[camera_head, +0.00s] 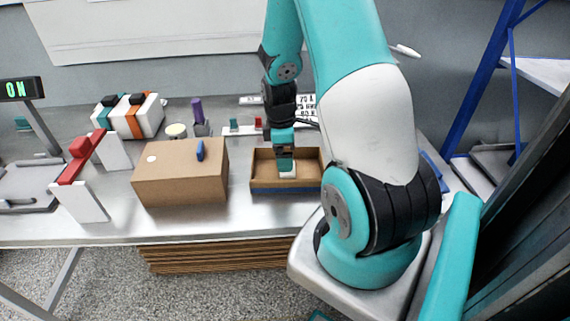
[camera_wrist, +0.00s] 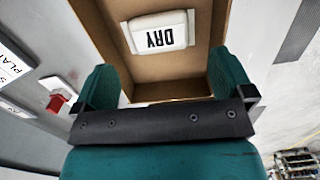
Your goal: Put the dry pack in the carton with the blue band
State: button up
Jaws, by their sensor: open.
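The dry pack (camera_wrist: 158,32) is a small white packet with the black word DRY. It lies inside an open brown carton (camera_wrist: 172,91), on its floor as far as the wrist view shows. In the head view this carton has a blue band (camera_head: 272,190) along its front, and part of the white pack (camera_head: 287,172) shows below my gripper (camera_head: 285,160). In the wrist view my gripper (camera_wrist: 168,85) is open, its teal fingers apart, with nothing between them. The pack lies beyond the fingertips and looks clear of them.
A closed brown box (camera_head: 180,185) with a blue item on top stands left of the carton. A red-handled white stand (camera_head: 82,165) is farther left. Behind are a striped breaker block (camera_head: 128,116), a purple-topped item (camera_head: 197,112) and small red and teal switches.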

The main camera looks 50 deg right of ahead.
notch_tip(320, 180, up, 7)
jog(key=a+r+t+y, duration=0.1)
jog(key=a+r, duration=0.4)
jog(key=a, duration=0.6)
jog(key=a+r+t+y, duration=0.15)
jog(key=a+r, duration=0.25)
jog(key=a, duration=0.7)
jog(key=s+a+r+g+y, duration=0.1)
jog(key=s+a+r, duration=0.1)
jog(key=s+a, duration=0.3)
jog(key=s+a+r+g+y, duration=0.1)
jog(key=s+a+r, duration=0.2)
jog(key=s+a, duration=0.3)
jog(key=shift+s+a+r, duration=0.15)
jog(key=shift+a+r, duration=0.1)
jog(key=shift+a, duration=0.85)
